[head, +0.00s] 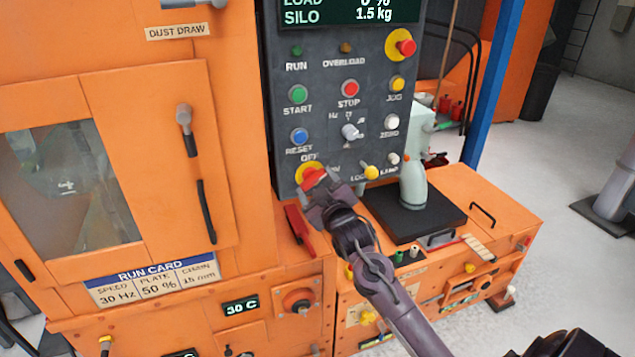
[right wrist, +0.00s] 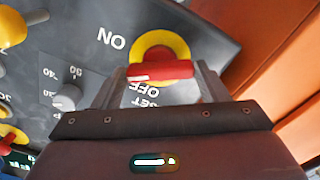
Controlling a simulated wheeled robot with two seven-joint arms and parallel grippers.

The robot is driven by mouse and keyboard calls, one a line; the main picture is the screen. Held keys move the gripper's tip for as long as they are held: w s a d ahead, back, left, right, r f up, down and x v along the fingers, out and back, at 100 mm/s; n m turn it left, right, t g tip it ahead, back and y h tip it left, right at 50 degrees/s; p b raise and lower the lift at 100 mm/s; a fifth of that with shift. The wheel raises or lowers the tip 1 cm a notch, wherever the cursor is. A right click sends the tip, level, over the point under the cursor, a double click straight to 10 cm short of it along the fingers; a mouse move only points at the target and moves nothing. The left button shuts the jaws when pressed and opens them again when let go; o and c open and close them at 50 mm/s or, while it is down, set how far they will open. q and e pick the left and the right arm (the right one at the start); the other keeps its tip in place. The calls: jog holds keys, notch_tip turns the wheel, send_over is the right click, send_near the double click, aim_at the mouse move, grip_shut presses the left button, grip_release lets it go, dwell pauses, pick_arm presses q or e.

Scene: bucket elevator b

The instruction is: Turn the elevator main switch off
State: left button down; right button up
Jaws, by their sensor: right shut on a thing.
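The elevator main switch is a red handle (head: 313,178) on a yellow disc at the lower left of the dark control panel (head: 300,70), with OFF printed above it and ON to its right. My right gripper (head: 325,190) is at the switch and partly covers it. In the right wrist view, the red handle (right wrist: 160,71) lies between the two fingers, in front of the yellow disc (right wrist: 160,42), and the gripper is shut on it. There, ON is at upper left and OFF below the handle, partly covered. I cannot tell which label the handle points to. My left gripper is not in view.
The panel also carries a green start button (head: 298,95), red stop button (head: 350,88), blue reset button (head: 299,136), grey speed knob (head: 352,131) and yellow-tipped lever (head: 370,172) near the switch. A pale bottle (head: 413,185) stands on a black plate at right.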

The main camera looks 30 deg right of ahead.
jog(key=n+p, duration=0.1)
jog(key=n, duration=0.4)
jog(key=shift+r+n, duration=0.1)
jog(key=shift+n, duration=0.2)
jog(key=n+p, duration=0.1)
jog(key=n, duration=0.4)
jog(key=shift+n, duration=0.6)
jog(key=o, duration=1)
jog(key=b+v, duration=0.1)
jog(key=v, duration=0.6)
jog(key=shift+s, duration=0.35)
